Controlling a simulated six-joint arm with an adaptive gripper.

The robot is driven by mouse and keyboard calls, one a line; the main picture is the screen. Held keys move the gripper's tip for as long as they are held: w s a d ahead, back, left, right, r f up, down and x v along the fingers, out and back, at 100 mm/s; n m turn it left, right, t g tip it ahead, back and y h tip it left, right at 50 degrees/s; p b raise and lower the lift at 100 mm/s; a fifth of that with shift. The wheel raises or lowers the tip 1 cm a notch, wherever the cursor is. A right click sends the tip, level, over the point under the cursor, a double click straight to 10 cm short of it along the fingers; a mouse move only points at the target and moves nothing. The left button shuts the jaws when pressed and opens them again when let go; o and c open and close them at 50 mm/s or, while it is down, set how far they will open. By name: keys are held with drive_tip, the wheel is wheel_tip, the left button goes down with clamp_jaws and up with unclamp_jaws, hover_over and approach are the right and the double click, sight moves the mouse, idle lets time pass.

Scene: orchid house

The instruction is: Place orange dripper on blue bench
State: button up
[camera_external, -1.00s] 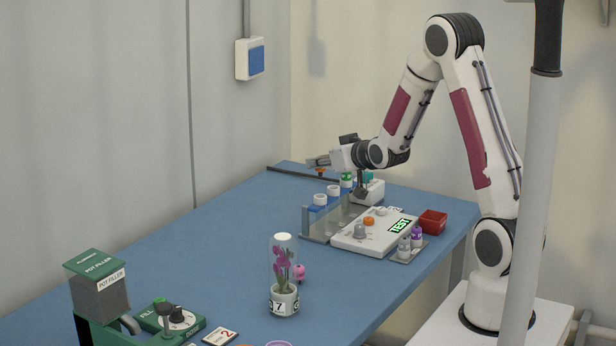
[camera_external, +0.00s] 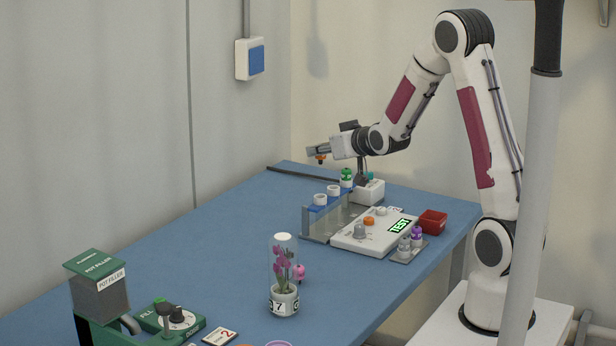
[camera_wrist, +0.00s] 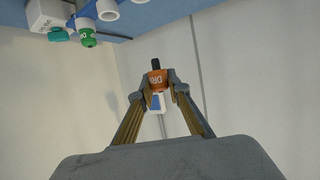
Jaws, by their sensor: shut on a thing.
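The orange dripper (camera_wrist: 157,80) is between my fingertips in the wrist view, with a black tip pointing up in that picture. In the external view the orange dripper (camera_external: 320,157) shows small below my fingers. My gripper (camera_external: 318,152) is shut on it and holds it in the air above the far end of the blue bench (camera_external: 225,250). The wrist view also shows my gripper (camera_wrist: 158,90) with both fingers touching the dripper's sides. Part of the dripper is hidden by the fingers.
A rack (camera_external: 321,222) with white-capped tubes and a green dripper (camera_external: 346,178) stands nearby. The bench's left middle is clear.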

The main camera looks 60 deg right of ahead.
drive_tip(key=shift+a+f, duration=0.15)
drive_tip(key=shift+f, duration=0.3)
drive_tip(key=w+a+f+n+t+y, duration=0.1)
drive_tip(key=w+a+f+n+y, duration=0.3)
drive_tip(key=a+f, duration=0.4)
drive_tip(key=shift+w+a+y, duration=0.5)
drive_tip(key=shift+w+a, duration=0.15)
drive_tip(key=shift+w, duration=0.1)
drive_tip(key=shift+f, duration=2.95)
drive_tip(key=shift+f, duration=0.1)
